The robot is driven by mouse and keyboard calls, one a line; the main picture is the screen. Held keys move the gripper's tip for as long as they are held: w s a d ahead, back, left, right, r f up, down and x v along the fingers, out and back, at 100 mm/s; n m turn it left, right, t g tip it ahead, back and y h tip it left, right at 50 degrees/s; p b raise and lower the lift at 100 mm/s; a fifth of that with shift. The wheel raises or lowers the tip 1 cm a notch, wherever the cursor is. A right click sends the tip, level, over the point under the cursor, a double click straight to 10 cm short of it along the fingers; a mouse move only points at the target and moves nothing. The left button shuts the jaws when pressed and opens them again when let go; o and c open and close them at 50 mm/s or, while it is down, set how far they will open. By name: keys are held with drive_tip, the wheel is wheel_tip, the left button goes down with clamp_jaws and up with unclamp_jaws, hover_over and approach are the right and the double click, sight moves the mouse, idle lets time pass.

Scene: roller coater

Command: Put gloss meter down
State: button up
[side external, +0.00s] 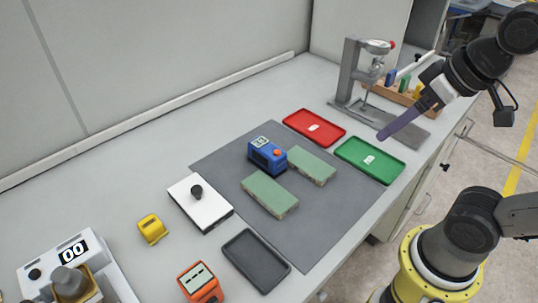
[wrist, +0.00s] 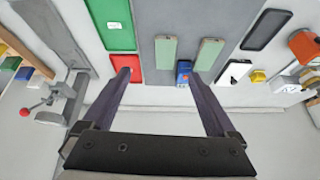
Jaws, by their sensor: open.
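The gloss meter, taken to be the blue device with a grey display and an orange button (side external: 267,155), stands on the grey mat (side external: 225,165). It is behind two pale green panels (side external: 269,196) (side external: 312,164). In the wrist view the blue device (wrist: 184,68) shows between the two panels' near ends, close to the right finger. My gripper (side external: 382,137) is open and empty, in the air above the green tray's far right side in the side view. In the wrist view its two dark purple fingers (wrist: 160,75) are wide apart.
A red tray (side external: 303,121) and a green tray (side external: 385,174) lie at the mat's right. A metal stand (side external: 351,70) and a wooden rack (side external: 402,95) are behind. A dark tray (side external: 256,262), white block (side external: 213,215), yellow item (side external: 152,229) and orange device (side external: 199,282) lie left and in front.

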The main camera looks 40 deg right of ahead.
drive_tip(key=w+a+r+g, duration=0.15)
drive_tip(key=w+r, duration=0.35)
drive_tip(key=w, duration=0.5)
drive_tip(key=g, duration=0.3)
hover_over(266, 146)
drive_tip(key=shift+n, duration=0.4)
drive_tip(key=f, duration=1.5)
drive_tip(key=shift+s+d+f, duration=0.2)
drive_tip(key=shift+s+f, duration=0.1)
drive_tip(key=shift+s, duration=0.1)
drive_tip(key=shift+w+a+f, duration=0.1)
drive_tip(key=shift+w+f, duration=0.05)
drive_tip(key=shift+f, duration=1.4)
drive_tip(key=shift+w+a+f, duration=0.1)
drive_tip(key=shift+f, duration=1.45)
drive_tip(key=shift+r, duration=0.1)
clamp_jaws()
